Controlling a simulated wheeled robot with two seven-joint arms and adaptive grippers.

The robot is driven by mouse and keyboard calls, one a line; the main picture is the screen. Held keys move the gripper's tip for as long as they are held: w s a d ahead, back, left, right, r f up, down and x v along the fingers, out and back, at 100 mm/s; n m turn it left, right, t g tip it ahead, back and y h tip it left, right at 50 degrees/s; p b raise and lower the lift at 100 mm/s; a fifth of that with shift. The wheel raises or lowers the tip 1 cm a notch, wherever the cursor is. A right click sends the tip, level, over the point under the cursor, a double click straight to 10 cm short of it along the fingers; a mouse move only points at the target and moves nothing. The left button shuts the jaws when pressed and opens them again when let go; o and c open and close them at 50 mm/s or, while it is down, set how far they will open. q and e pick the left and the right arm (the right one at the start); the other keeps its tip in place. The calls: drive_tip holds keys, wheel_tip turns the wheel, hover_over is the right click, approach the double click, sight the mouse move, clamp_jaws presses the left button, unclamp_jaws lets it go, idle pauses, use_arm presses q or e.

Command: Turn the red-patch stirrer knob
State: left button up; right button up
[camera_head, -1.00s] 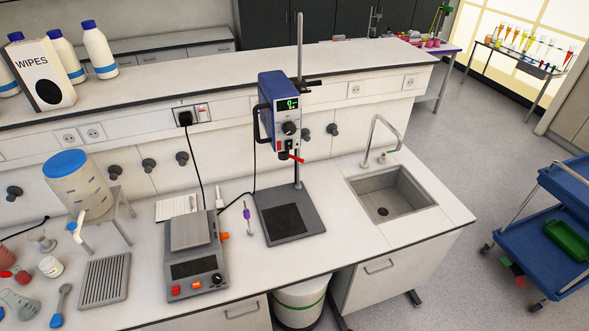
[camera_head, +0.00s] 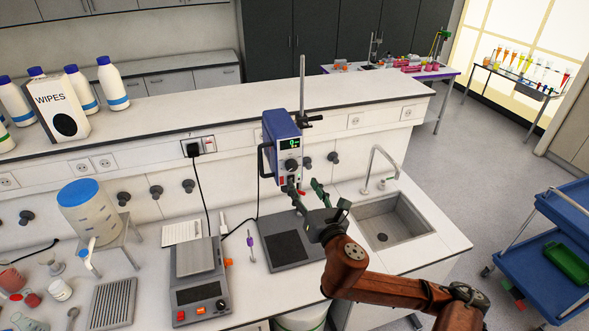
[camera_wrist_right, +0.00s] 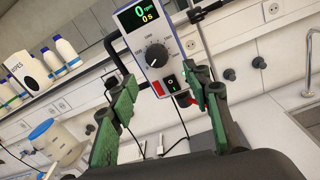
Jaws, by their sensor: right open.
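The blue-and-white overhead stirrer (camera_head: 283,135) stands on its rod above a dark base plate (camera_head: 290,241), right of the bench's middle. Its round black knob (camera_head: 291,164) sits on the front panel under a lit green display; it also shows in the right wrist view (camera_wrist_right: 157,55). A small red patch (camera_wrist_right: 158,88) lies below the knob, left of a black switch. My right gripper (camera_head: 304,188) is open, its green-padded fingers pointing up at the panel from below and right. In the wrist view, the knob appears between and beyond the fingertips (camera_wrist_right: 165,86). My left gripper is out of view.
A hotplate (camera_head: 199,285) stands left of the base plate, with a cable between. The sink (camera_head: 392,220) and its curved tap (camera_head: 372,160) are to the right, near my right arm. A raised shelf with white bottles (camera_head: 112,83) runs behind.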

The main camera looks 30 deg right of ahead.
sight(293, 168)
drive_tip(key=b+x, duration=0.1)
drive_tip(key=x, duration=0.1)
drive_tip(key=b+x, duration=0.1)
drive_tip(key=x, duration=0.1)
drive_tip(key=b+x, duration=0.1)
drive_tip(key=x, duration=0.2)
drive_tip(key=shift+a+r, duration=0.15)
drive_tip(key=shift+r, duration=0.2)
drive_tip(key=shift+w, duration=0.45)
drive_tip(key=c, duration=1.2)
